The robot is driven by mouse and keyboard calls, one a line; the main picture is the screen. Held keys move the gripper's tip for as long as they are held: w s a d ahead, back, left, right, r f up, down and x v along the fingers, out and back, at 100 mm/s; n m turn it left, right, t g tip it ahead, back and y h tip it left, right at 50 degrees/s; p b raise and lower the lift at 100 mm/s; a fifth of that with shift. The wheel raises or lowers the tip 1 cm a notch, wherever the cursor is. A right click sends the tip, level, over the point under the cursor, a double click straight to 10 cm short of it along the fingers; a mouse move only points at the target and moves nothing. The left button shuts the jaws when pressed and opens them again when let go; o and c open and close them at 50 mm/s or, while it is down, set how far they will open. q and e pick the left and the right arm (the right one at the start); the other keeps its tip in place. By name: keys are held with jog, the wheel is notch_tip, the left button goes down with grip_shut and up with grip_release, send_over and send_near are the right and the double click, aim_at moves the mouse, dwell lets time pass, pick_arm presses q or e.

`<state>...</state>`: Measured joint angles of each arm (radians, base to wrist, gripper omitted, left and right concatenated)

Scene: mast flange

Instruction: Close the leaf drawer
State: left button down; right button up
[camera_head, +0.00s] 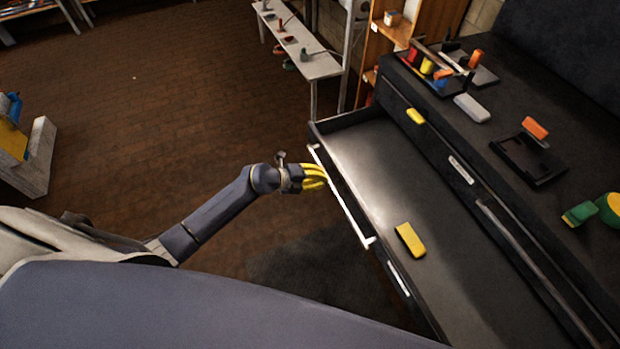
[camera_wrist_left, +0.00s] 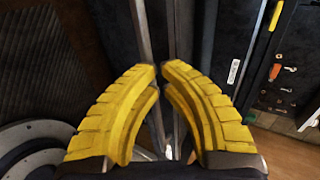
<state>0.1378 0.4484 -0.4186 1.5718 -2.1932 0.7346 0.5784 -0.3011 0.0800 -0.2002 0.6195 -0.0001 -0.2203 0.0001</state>
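The leaf drawer (camera_head: 372,150) is a wide dark drawer pulled well out of the black cabinet, with a pale bar handle (camera_head: 345,205) along its front. A yellow block (camera_head: 410,240) lies in it. My left gripper (camera_head: 325,178) has yellow fingers and is at the handle, on the outer side of the drawer front. In the left wrist view its fingertips (camera_wrist_left: 160,68) nearly meet, with pale bars running behind them. I cannot tell whether the fingers touch the handle; no grip on it shows. My right gripper is not in view.
The cabinet top (camera_head: 560,210) carries a grey block (camera_head: 471,108), a black holder with an orange piece (camera_head: 535,128), a tray of coloured parts and a green item (camera_head: 580,213). A white bench (camera_head: 300,50) stands behind.

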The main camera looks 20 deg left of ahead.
aim_at(340, 174)
pick_arm(q)
jog(key=w+d, duration=0.1)
jog(key=w+d+f, duration=0.1)
jog(key=shift+w+d, duration=0.3)
jog(key=shift+d, duration=0.05)
jog(key=shift+w+d, duration=0.7)
jog(key=shift+d, duration=0.1)
jog(key=shift+w+d, duration=0.1)
